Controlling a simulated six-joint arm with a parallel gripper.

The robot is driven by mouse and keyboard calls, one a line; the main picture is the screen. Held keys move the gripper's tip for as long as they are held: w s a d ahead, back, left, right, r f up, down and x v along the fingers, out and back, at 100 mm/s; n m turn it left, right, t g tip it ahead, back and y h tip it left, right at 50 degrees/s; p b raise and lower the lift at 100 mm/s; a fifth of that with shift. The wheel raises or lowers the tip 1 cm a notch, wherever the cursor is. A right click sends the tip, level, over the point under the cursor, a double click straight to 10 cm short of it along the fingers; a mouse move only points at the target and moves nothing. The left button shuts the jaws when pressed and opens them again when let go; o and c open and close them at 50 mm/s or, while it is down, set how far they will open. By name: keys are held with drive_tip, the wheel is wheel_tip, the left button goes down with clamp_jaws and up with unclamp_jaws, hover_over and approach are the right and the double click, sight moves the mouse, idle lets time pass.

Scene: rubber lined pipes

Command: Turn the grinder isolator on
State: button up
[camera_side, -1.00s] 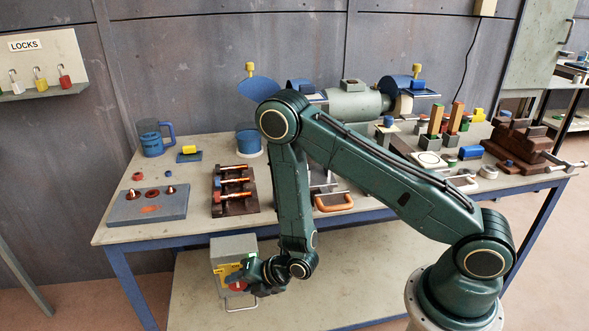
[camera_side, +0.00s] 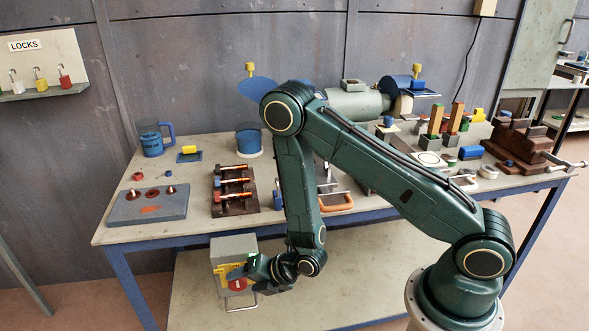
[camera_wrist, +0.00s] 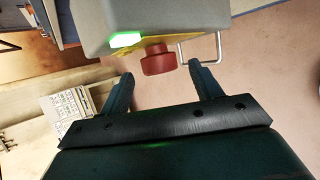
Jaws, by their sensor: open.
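The grinder isolator is a grey box (camera_side: 233,246) with a yellow front plate and a red knob (camera_side: 237,285), below the bench's front edge. In the wrist view the box (camera_wrist: 160,17) is at the top, with its red knob (camera_wrist: 158,60) pointing down between and just beyond my fingertips. A green lamp (camera_wrist: 125,40) on it is lit. My gripper (camera_wrist: 162,82) is open, with a finger on either side of the knob's line and a visible gap to it. In the side view my gripper (camera_side: 247,271) partly covers the box front.
A metal loop (camera_wrist: 200,48) sticks out beside the knob. The bench (camera_side: 115,230) above carries a grey block with red pegs (camera_side: 148,207), a dark rack (camera_side: 235,190) and a grinder (camera_side: 355,103). A lower shelf (camera_side: 200,300) lies beneath and looks mostly clear.

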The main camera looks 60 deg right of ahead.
drive_tip(key=shift+v, duration=2.65)
wheel_tip(320, 180, up, 19)
drive_tip(key=s+d+m+g, duration=0.1)
drive_tip(key=d+m+g, duration=0.1)
drive_tip(key=m, duration=0.8)
drive_tip(key=s+d+r+m+g+h, duration=0.1)
drive_tip(key=s+d+r+m, duration=0.2)
drive_tip(key=s+r+m, duration=0.3)
drive_tip(key=s+d+r+m+g+h, duration=0.1)
drive_tip(key=s+d+r+m, duration=0.2)
drive_tip(key=s+r+m, duration=0.4)
drive_tip(key=s+m, duration=0.2)
drive_tip(key=s, duration=0.4)
drive_tip(key=shift+d+r+h, duration=0.15)
drive_tip(key=shift+r+h, duration=0.05)
drive_tip(key=shift+h, duration=0.1)
